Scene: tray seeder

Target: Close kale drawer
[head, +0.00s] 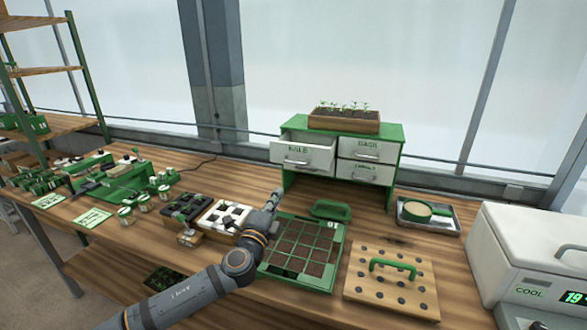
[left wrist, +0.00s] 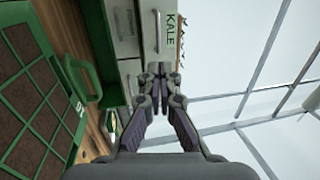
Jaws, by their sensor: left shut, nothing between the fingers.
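The kale drawer (head: 302,155) is the upper left drawer of a green cabinet (head: 393,190). It stands pulled out past the other drawer fronts, its label and handle facing me. My left gripper (head: 276,194) is shut and empty, in front of and below the drawer in the head view. In the left wrist view the drawer front (left wrist: 172,48) shows just beyond the closed fingertips (left wrist: 157,68). I cannot tell whether they touch it. My right gripper is not in view.
A seedling box (head: 344,124) stands on the cabinet. Below my left arm's reach lie a green-framed soil tray (head: 262,268) and a wooden dibber board (head: 352,292). A metal tray with a round sieve (head: 428,211) and a white cooler (head: 530,235) stand to the right.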

